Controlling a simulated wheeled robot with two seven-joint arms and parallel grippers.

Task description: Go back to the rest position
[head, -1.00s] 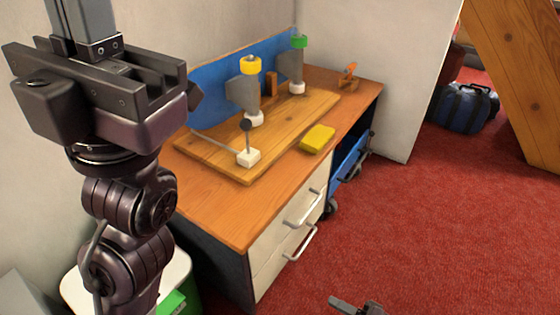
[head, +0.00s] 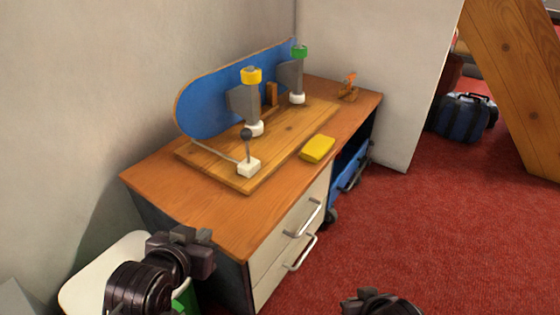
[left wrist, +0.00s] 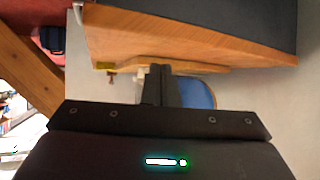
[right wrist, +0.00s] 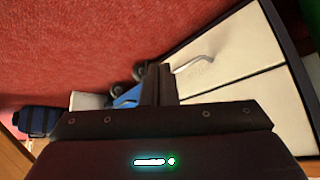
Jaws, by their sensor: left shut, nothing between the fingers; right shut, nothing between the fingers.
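My left gripper (left wrist: 160,85) is shut with nothing between its fingers, as the left wrist view shows. In the head view my left arm is low at the bottom left, beside the near left corner of the bench (head: 205,215). My right gripper (right wrist: 158,82) is also shut and empty in the right wrist view, with the drawer fronts (right wrist: 220,75) beyond it. In the head view only a dark part of my right arm shows at the bottom edge, right of the drawers. Neither gripper touches anything that I can see.
On the bench are a wooden board (head: 215,168) with a yellow-topped post (head: 251,76) and a green-topped post (head: 300,52), a yellow block (head: 318,148) and a blue panel (head: 205,100). A white-lidded bin (head: 90,285) stands left. Red carpet (head: 440,230) is clear on the right.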

